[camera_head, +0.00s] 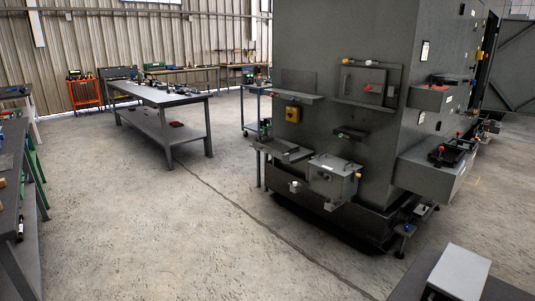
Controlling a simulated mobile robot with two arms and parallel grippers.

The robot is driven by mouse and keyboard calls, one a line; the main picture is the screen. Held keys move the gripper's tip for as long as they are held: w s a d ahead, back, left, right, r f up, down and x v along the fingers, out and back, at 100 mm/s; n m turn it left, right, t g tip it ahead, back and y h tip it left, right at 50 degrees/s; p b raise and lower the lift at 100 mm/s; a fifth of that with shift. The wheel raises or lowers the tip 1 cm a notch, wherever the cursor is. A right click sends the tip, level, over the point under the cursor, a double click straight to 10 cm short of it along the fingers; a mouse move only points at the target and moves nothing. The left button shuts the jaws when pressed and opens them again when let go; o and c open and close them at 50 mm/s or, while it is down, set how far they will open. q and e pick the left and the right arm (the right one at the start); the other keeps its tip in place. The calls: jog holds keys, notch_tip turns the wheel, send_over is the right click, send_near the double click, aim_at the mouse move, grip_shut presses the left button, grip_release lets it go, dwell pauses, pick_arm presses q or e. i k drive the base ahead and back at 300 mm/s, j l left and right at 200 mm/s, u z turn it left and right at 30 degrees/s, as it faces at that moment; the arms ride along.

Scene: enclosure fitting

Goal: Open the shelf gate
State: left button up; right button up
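A large dark grey enclosure (340,30) stands right of centre. Its near face carries a small shelf (297,97) with an upright flat panel behind it. To the right is a framed box-like panel (365,88) with a pale knob above it and a red part on it. Lower down are a flat side shelf (283,150) and a grey box (333,180) with fittings. I cannot tell which of these parts is the shelf gate, or whether it is open or shut. Neither of my grippers is in view.
A long grey workbench (165,95) stands at mid left, with an orange cart (85,94) behind it. Another bench (12,160) runs along the left edge. A pale grey block (460,271) is at the bottom right. The concrete floor (150,230) between bench and enclosure is clear.

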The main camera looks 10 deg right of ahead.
aim_at(276, 154)
jog(key=i+j+u, duration=0.15)
jog(key=i+j, duration=0.25)
jog(key=j, duration=0.25)
jog(key=i+j+u, duration=0.15)
jog(key=i+j, duration=0.3)
jog(key=j, duration=0.15)
jog(key=i+z, duration=0.25)
jog(key=i, duration=0.3)
jog(key=i+z, duration=0.2)
jog(key=i, duration=0.4)
jog(key=i+j+z, duration=0.25)
jog(key=i, duration=0.3)
jog(key=i+j+z, duration=0.25)
jog(key=i, duration=0.3)
jog(key=i+l, duration=0.05)
jog(key=l, duration=0.05)
